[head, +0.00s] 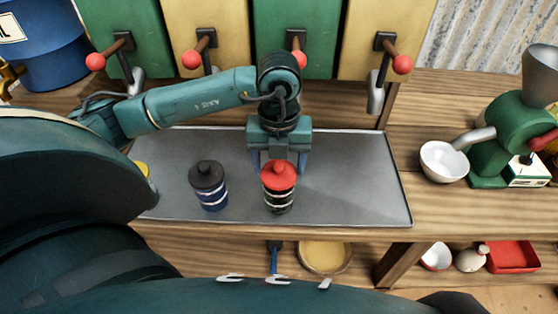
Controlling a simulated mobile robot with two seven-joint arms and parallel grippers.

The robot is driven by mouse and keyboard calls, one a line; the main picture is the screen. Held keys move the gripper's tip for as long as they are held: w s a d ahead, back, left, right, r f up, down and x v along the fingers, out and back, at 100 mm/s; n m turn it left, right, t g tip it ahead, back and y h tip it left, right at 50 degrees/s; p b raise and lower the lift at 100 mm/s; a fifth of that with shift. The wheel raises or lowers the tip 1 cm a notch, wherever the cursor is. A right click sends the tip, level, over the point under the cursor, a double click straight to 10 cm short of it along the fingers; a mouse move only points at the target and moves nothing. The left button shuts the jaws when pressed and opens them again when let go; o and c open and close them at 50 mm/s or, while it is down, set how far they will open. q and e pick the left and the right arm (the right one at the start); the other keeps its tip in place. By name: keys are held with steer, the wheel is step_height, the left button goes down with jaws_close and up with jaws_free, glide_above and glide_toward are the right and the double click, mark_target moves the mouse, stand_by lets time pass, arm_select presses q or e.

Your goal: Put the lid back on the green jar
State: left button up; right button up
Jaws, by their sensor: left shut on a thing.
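A dark green jar (279,203) with pale bands stands on the grey metal tray (350,190). A red lid (279,175) with a round knob is directly over its mouth. I cannot tell from this angle whether the lid is seated or just above the rim. My left gripper (279,163) points down from behind, with one finger on each side of the red lid, shut on it. A blue jar (211,200) with a black lid (207,177) stands to the left. My right gripper is not in view.
A yellow-topped jar (143,170) is partly hidden by my arm at the left. A white bowl (443,161) and a green grinder (505,135) stand on the wooden counter at the right. Dispensers with red-knobbed levers (297,62) line the back. The tray's right side is clear.

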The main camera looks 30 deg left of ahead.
arm_select(q)
steer(key=o, duration=1.2)
steer(key=shift+r, duration=0.15)
steer(key=shift+r+p, duration=2.45)
steer(key=shift+r, duration=0.95)
jaws_close()
